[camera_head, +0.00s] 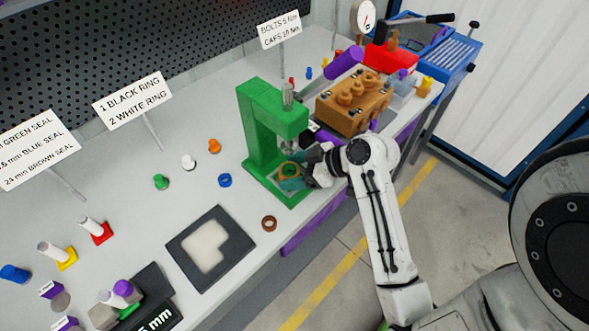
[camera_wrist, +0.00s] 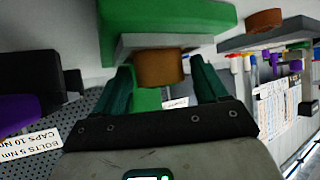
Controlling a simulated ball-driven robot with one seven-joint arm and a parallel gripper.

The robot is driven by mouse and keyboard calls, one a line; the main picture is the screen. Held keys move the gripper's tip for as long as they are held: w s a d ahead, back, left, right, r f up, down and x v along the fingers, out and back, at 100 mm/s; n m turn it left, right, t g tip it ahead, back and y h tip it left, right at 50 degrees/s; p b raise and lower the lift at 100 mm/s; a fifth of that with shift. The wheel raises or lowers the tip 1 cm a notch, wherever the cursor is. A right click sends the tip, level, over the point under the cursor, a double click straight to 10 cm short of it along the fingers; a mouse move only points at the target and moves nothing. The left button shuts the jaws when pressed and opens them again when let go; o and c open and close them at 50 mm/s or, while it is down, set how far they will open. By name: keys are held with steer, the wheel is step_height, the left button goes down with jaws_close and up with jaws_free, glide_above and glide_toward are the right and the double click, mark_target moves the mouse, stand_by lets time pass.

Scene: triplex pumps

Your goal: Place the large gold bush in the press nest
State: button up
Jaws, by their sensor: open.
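The green press (camera_head: 262,135) stands on the bench, with my gripper (camera_head: 291,176) reaching into it from the right. In the wrist view, which is upside down, the gold-brown bush (camera_wrist: 160,68) stands upright at the grey press nest (camera_wrist: 140,44), on the green press base (camera_wrist: 165,17). Part of the bush projects from the nest; how deep it sits is hidden. My gripper (camera_wrist: 165,80) is open, with one teal finger on each side of the bush and visible gaps. In the head view, the bush is partly hidden by my gripper.
A brown ring (camera_head: 269,223) lies in front of the press, near the bench edge. A dark tray (camera_head: 211,247) is further left. An orange pump block (camera_head: 353,104) stands right of the press. Small coloured parts, such as a blue ring (camera_head: 224,180), stand left of it.

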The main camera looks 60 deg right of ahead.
steer(key=shift+r, duration=0.15)
steer(key=v, duration=1.2)
